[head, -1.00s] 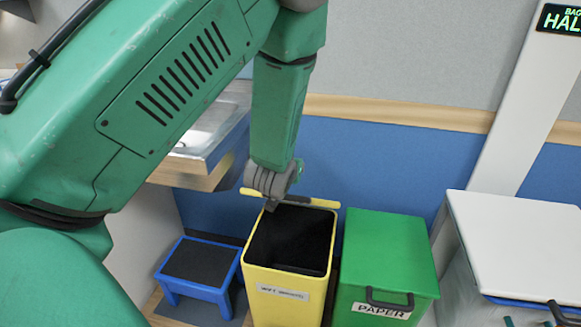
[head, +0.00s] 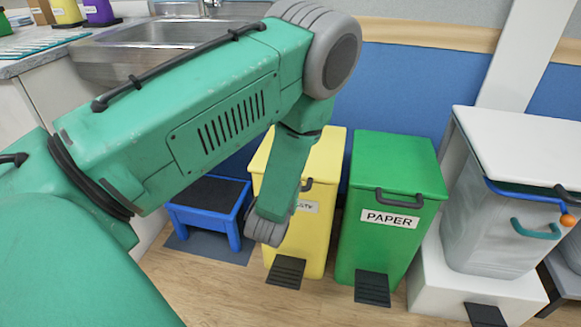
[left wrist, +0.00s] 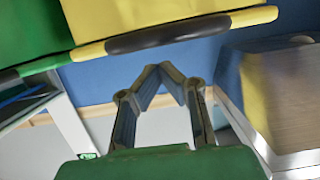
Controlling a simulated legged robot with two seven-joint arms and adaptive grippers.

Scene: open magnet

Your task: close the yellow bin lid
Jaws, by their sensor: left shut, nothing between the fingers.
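The yellow bin (head: 312,235) stands between the blue step stool and the green bin. Its yellow lid (head: 328,150) lies down flat over the top, and the inside no longer shows. My arm hides part of the lid and of the bin's label. My left gripper (head: 266,232) hangs in front of the bin's left front side, below the lid, shut and empty. In the left wrist view the shut fingers (left wrist: 160,70) point toward the yellow lid edge with its dark handle (left wrist: 170,36), with a gap between. My right gripper is not in view.
A green bin labelled PAPER (head: 392,215) stands close on the right. A blue step stool (head: 208,205) is on the left. A grey bin with a white lid (head: 520,145) stands further right. Dark pedals lie in front of the bins; floor in front is clear.

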